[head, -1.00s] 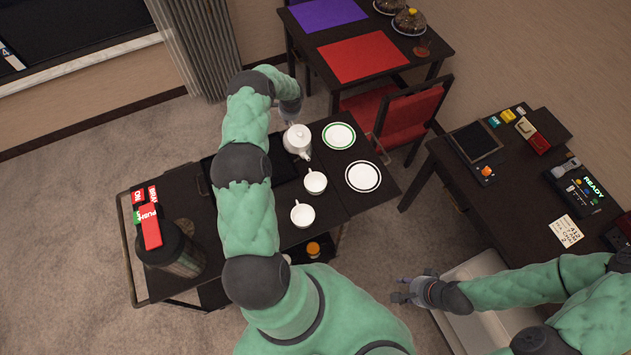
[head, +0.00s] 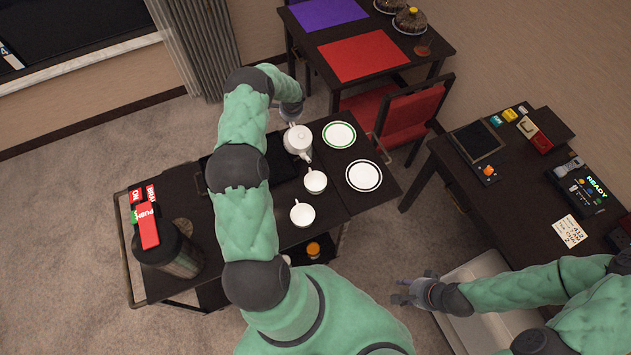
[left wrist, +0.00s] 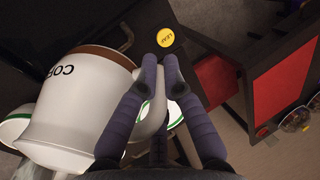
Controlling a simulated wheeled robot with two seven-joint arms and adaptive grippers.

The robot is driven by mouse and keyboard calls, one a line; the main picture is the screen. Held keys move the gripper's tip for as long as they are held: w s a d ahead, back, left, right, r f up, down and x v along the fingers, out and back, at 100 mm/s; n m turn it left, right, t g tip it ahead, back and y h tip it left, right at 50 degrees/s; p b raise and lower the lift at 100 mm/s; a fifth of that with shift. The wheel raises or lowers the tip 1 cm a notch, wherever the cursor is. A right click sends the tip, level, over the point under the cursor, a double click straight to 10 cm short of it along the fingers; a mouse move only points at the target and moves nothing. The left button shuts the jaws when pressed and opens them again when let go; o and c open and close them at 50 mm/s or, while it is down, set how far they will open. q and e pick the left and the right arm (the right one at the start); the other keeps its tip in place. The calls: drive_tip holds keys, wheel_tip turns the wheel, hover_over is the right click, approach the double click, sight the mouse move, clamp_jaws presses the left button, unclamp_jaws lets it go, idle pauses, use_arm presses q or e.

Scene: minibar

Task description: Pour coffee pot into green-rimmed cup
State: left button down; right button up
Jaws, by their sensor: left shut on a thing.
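The white coffee pot (head: 298,138) is at the far end of the dark cart, its spout toward the cups. In the left wrist view the pot (left wrist: 85,115) shows dark lettering and a brown top. My left gripper (left wrist: 162,78) is shut on its white handle; in the head view the gripper (head: 290,112) is partly hidden behind the pot. Two white cups, a nearer one (head: 302,214) and a farther one (head: 315,181), stand on the cart; their rim colours are too small to tell. My right gripper (head: 408,292) is open and empty, away from the cart.
A green-rimmed plate (head: 339,127) and a black-rimmed plate (head: 363,176) lie right of the pot and cups. A dark canister (head: 170,250) stands at the cart's near left. A red chair (head: 410,118) stands beyond the plates. A yellow round disc (left wrist: 166,38) shows beyond my left fingertips.

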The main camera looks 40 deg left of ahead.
use_arm(q)
drive_tip(key=shift+w+a+r, duration=0.1)
drive_tip(key=shift+r, duration=0.15)
drive_tip(key=shift+b, duration=0.4)
drive_tip(key=shift+s+d+r+y+b, duration=0.1)
drive_tip(key=shift+s+d+y+b, duration=0.2)
drive_tip(key=shift+b, duration=0.9)
idle(0.9)
drive_tip(key=shift+w+d, duration=0.1)
drive_tip(key=p, duration=0.2)
drive_tip(key=a+p, duration=0.1)
drive_tip(key=p, duration=0.2)
drive_tip(key=shift+w+r+h, duration=0.1)
drive_tip(key=shift+w+h, duration=0.2)
drive_tip(key=shift+h, duration=0.1)
drive_tip(key=shift+w+a+f+g+h+b, duration=0.45)
drive_tip(key=shift+a+f+h+b, duration=0.3)
drive_tip(key=shift+f, duration=0.1)
